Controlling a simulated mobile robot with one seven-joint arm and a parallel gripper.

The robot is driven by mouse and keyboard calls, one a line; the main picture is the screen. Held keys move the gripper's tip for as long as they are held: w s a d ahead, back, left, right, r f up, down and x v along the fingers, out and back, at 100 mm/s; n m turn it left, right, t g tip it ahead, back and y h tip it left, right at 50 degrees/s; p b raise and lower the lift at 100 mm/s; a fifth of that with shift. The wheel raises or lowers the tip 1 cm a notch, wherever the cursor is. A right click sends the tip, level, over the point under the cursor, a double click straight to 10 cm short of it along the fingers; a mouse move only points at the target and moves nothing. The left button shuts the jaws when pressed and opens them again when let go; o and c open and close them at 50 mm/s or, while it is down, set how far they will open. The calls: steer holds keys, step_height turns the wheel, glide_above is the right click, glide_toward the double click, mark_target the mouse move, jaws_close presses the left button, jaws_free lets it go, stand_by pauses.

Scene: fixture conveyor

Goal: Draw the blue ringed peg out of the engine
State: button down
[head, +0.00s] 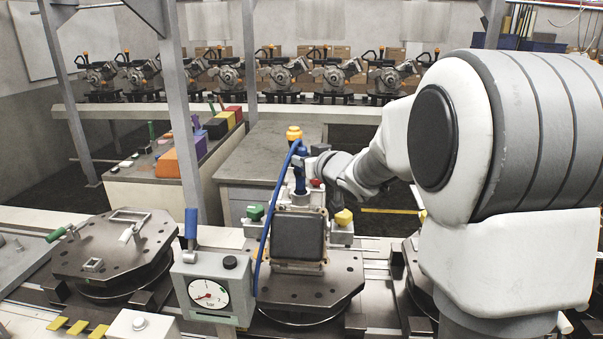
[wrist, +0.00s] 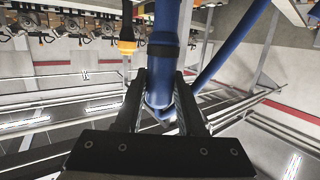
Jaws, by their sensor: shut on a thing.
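The engine (head: 298,238) is a dark, boxy block in a light frame, on the plate of the middle fixture. The blue peg (head: 300,172) stands upright at its top; its lower end meets the engine's top parts, and I cannot tell how deep it sits. In the wrist view the peg (wrist: 163,45) is a blue cylinder with a dark ring. My gripper (head: 312,168) reaches in from the right. Its dark fingers (wrist: 160,100) are shut on the peg, one on each side. A blue hose (head: 265,235) curves from near the peg's top down the engine's left side.
A pressure gauge box (head: 210,292) stands left of the engine. Green (head: 255,212) and yellow (head: 343,217) knobs flank the engine's top. An orange-capped item (head: 293,134) shows just above the peg. An empty fixture plate (head: 105,240) lies at left. More engines line the back shelf.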

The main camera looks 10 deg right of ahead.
steer(key=shift+r+p, duration=3.75)
steer(key=shift+r, duration=0.4)
